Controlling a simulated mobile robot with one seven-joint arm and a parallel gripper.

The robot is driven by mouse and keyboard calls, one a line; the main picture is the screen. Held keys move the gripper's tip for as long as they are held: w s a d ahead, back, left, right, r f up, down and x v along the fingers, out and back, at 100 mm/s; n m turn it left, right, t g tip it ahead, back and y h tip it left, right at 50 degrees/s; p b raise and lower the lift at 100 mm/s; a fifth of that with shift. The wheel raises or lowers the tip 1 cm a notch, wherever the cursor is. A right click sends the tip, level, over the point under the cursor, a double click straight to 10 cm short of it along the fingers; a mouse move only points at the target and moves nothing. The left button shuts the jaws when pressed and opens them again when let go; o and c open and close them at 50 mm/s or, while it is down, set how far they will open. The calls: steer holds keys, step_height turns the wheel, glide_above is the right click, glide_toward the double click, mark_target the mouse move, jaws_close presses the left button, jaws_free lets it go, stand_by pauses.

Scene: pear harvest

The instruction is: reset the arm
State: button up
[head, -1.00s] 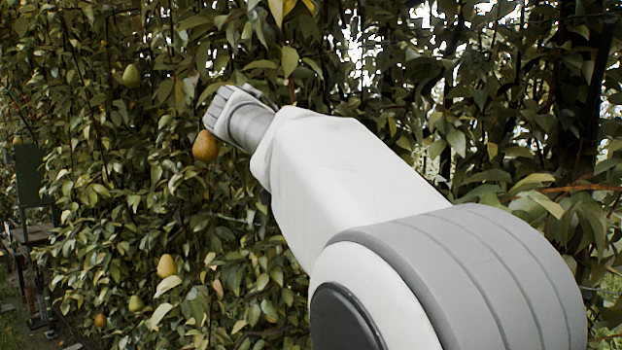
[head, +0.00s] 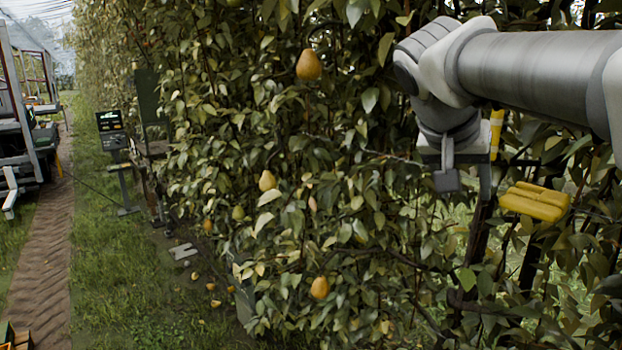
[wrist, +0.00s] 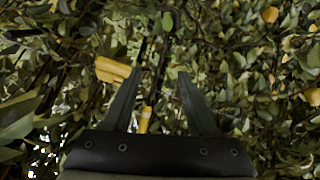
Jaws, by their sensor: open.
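My gripper (wrist: 160,72) is open in the wrist view, its two dark fingers apart with no object held between them. It points into leaves and branches. In the head view my arm comes in from the upper right and bends down at the wrist; the fingertips cannot be made out there. Ripe pears hang to the left of the arm: one high up (head: 309,65), one lower (head: 268,181) and one near the bottom (head: 319,288).
Dense foliage surrounds my wrist. A yellow object (head: 535,203) is in the hedge right of the wrist; a yellow piece (wrist: 112,70) shows by the left finger. Fallen fruit (head: 213,288) lies on the grass. A dark-screened stand (head: 110,121) and a cart (head: 22,130) are at left.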

steer(key=s+a+f+n+y, duration=0.3)
steer(key=s+a+f, duration=0.1)
steer(key=s+f, duration=0.4)
steer(key=s+a+f+n+y, duration=0.3)
steer(key=s+a+f, duration=0.2)
steer(key=s+f, duration=0.4)
steer(key=shift+s+f, duration=0.15)
steer(key=shift+f, duration=0.45)
